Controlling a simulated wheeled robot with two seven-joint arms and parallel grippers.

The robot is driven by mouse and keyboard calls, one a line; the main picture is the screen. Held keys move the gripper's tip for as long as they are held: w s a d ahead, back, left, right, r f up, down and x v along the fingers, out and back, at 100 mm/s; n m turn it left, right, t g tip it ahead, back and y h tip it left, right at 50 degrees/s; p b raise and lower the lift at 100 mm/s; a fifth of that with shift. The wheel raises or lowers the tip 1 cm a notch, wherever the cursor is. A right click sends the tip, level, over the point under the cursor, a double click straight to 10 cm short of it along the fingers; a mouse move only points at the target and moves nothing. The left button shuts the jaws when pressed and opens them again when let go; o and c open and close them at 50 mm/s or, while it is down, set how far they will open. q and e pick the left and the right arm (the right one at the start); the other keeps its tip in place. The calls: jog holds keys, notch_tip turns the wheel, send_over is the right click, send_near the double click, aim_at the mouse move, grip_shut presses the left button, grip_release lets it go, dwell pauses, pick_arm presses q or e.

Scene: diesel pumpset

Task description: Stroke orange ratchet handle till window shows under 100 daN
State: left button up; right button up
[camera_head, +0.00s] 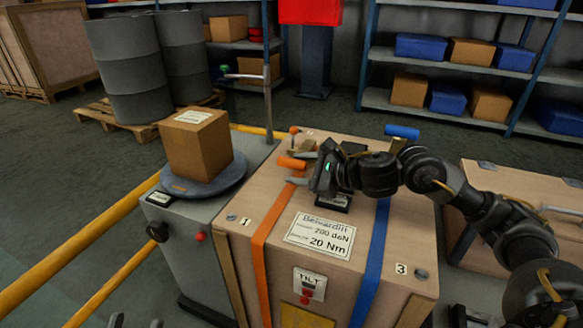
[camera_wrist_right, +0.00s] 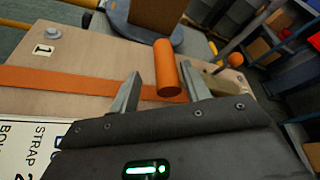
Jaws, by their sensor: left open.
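The orange ratchet handle (camera_head: 291,163) stands at the orange strap (camera_head: 262,240) on top of the wooden crate (camera_head: 240,212). My right gripper (camera_head: 300,168) reaches it from the right. In the right wrist view, the orange handle (camera_wrist_right: 167,68) lies between the two open fingers (camera_wrist_right: 160,88), nearer the right finger; I see no clear grip on it. A black box (camera_head: 335,200) sits under my right wrist; I cannot read any window on it. My left gripper (camera_head: 137,322) shows only as two dark, spread tips at the bottom edge, away from the crate.
A blue handle (camera_head: 402,131) and blue strap (camera_head: 372,255) are on the crate's right side. A label (camera_head: 320,233) reads 200 daN and 20 Nm. A cardboard box (camera_head: 199,143) stands on a round plate at left. Yellow rails (camera_head: 85,255) run along the left.

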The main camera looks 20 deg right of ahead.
jog(key=v, duration=0.6)
jog(key=shift+s+d, duration=0.1)
jog(key=shift+s, duration=0.1)
jog(key=shift+s+d+r, duration=0.2)
jog(key=shift+s, duration=0.3)
pick_arm(q)
jog(key=shift+s, duration=0.15)
jog(key=shift+r, duration=0.2)
